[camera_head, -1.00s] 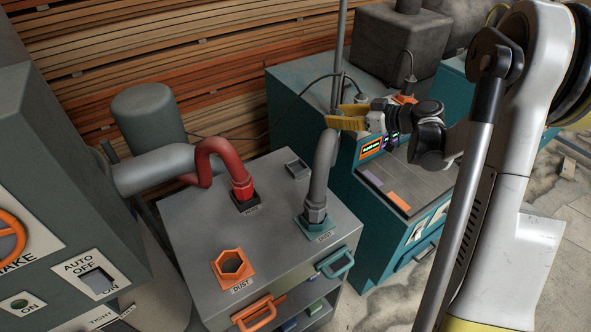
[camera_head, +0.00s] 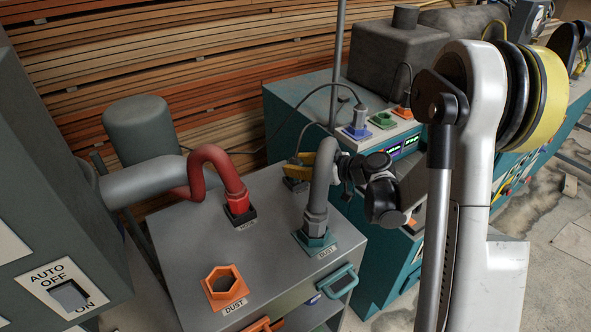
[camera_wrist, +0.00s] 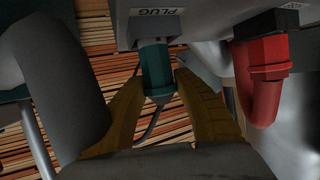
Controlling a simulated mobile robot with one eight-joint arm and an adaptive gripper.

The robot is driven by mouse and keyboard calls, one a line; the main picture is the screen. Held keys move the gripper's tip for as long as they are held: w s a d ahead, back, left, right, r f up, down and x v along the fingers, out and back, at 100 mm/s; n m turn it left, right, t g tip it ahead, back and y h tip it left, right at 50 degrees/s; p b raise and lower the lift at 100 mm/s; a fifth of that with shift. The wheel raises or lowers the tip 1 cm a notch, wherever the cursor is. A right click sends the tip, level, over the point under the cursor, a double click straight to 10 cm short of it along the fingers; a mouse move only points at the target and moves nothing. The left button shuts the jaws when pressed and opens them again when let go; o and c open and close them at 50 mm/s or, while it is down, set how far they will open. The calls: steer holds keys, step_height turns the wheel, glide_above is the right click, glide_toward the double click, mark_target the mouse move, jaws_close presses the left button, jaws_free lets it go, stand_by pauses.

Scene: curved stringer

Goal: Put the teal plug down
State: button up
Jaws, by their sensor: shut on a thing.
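The teal plug (camera_wrist: 155,68) is between the yellow fingers of my gripper (camera_wrist: 156,86) in the wrist view, with a dark cable trailing from it. My gripper is shut on it. The plug's far end meets the grey cabinet top beside the label "PLUG"; I cannot tell how deep it sits. In the head view my gripper (camera_head: 303,164) is over the small grey holder (camera_head: 296,185) at the back of the cabinet top (camera_head: 195,240). The plug is hidden there behind the fingers and the grey hose.
The grey hose (camera_head: 320,185) stands in a teal port just in front of my gripper. A red hose (camera_head: 215,165) stands to the left. An empty orange port (camera_head: 224,285) is nearer. The teal machine (camera_head: 350,250) with blue, green and orange sockets stands to the right.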

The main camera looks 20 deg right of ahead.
steer(key=shift+f, duration=0.2)
steer(key=o, duration=1.2)
steer(key=shift+r, duration=0.1)
